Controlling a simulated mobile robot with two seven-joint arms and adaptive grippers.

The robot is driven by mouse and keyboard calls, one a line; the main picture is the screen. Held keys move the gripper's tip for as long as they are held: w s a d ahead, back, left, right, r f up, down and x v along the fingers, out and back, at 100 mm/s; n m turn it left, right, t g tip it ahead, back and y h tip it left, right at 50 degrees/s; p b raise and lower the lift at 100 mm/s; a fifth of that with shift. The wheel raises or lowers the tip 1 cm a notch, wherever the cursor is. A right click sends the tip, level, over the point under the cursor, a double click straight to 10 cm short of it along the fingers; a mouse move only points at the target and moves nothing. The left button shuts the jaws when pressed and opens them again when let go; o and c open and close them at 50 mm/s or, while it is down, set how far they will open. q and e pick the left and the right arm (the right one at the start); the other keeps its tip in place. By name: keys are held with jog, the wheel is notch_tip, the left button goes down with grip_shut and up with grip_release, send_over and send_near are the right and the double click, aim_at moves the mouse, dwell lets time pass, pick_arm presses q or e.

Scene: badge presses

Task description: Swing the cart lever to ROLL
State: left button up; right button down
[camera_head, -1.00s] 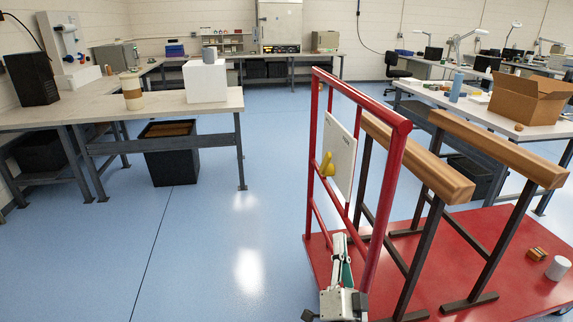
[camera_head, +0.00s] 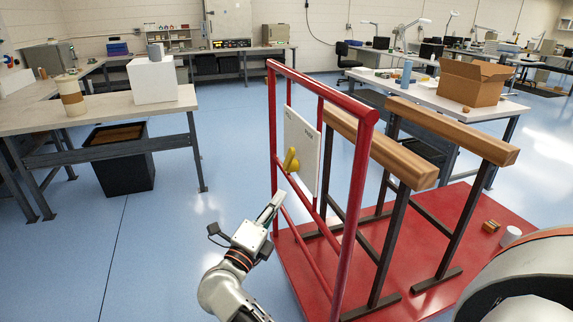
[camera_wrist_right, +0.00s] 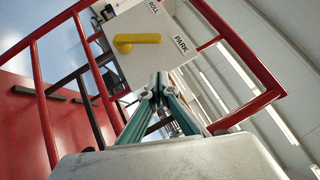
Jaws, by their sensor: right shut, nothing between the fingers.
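The yellow cart lever (camera_head: 291,160) sits on a white plate (camera_head: 307,150) fixed inside the red cart's frame (camera_head: 367,115). In the right wrist view the lever (camera_wrist_right: 137,39) lies across the plate, its free end pointing right, toward the word PARK; ROLL is printed near the top edge. My right gripper (camera_head: 278,199) is below and in front of the lever, outside the frame. In the wrist view its fingertips (camera_wrist_right: 158,82) are together, empty, and overlap the plate's lower edge; I see no contact with the lever. My left gripper is not in view.
The red cart deck (camera_head: 305,270) carries two wooden rails (camera_head: 450,130) on dark posts. A workbench (camera_head: 100,110) with a black bin (camera_head: 120,165) below stands at left. Another bench with a cardboard box (camera_head: 470,85) is behind the cart. The blue floor left of the cart is clear.

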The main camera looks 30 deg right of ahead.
aim_at(290, 163)
jog(key=x, duration=0.4)
jog(key=w+a+x, duration=0.1)
jog(key=x, duration=0.3)
jog(key=w+x, duration=0.1)
jog(key=x, duration=0.3)
jog(key=shift+w+d+r+p, duration=0.1)
jog(key=shift+w+r+p, duration=0.25)
jog(key=shift+r+p, duration=0.05)
jog(key=shift+r, duration=0.1)
